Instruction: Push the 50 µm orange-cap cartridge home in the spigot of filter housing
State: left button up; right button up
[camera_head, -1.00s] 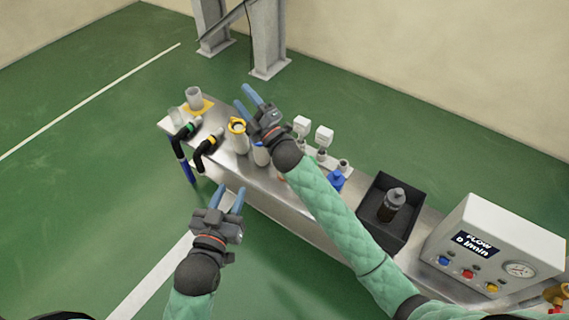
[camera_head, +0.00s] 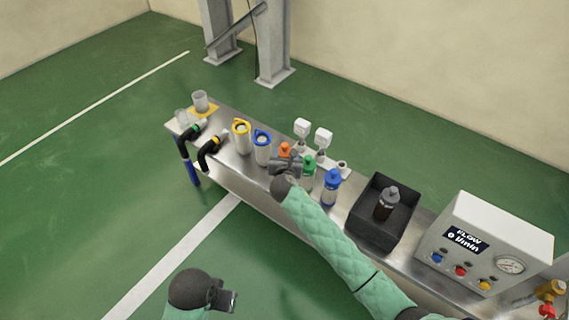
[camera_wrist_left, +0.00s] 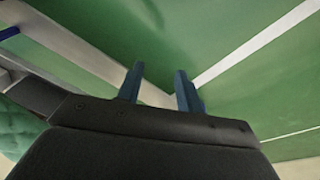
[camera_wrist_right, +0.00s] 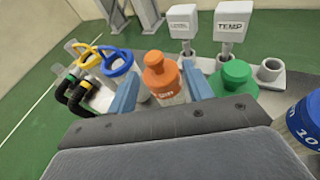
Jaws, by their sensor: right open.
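The orange-cap cartridge (camera_head: 285,149) stands upright on the bench. In the right wrist view its orange cap (camera_wrist_right: 161,76) shows between the two blue fingers of my right gripper (camera_wrist_right: 162,68), which is open around it; I cannot tell if a finger touches it. Its label is too small to read. Two housings with ring collars, one yellow (camera_head: 241,137) and one blue (camera_head: 262,148), stand to its left; I cannot tell which is the task's housing, and their spigots do not show clearly. My left gripper (camera_wrist_left: 160,70) is open and empty above the floor, away from the bench.
Green-cap (camera_head: 308,165) and blue-cap (camera_head: 332,187) cartridges stand right of the orange one. A black bin (camera_head: 369,234) with a dark bottle and the flow box (camera_head: 490,235) stand further right. Black hoses (camera_head: 209,148) hang at the left end.

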aim_at(285, 144)
jog(key=shift+n, duration=0.4)
jog(key=shift+x, duration=1.15)
jog(key=x, duration=0.1)
jog(key=p+x, duration=0.1)
jog(key=x, duration=0.2)
jog(key=shift+w+a+r, duration=0.1)
jog(key=shift+w+a, duration=0.2)
jog(key=shift+a, duration=0.05)
jog(key=shift+w, duration=0.45)
pick_arm(q)
notch_tip(285, 144, down, 6)
jog(key=w, duration=0.1)
jog(key=shift+w+d, duration=0.25)
jog(key=shift+w, duration=0.05)
pick_arm(e)
grip_shut()
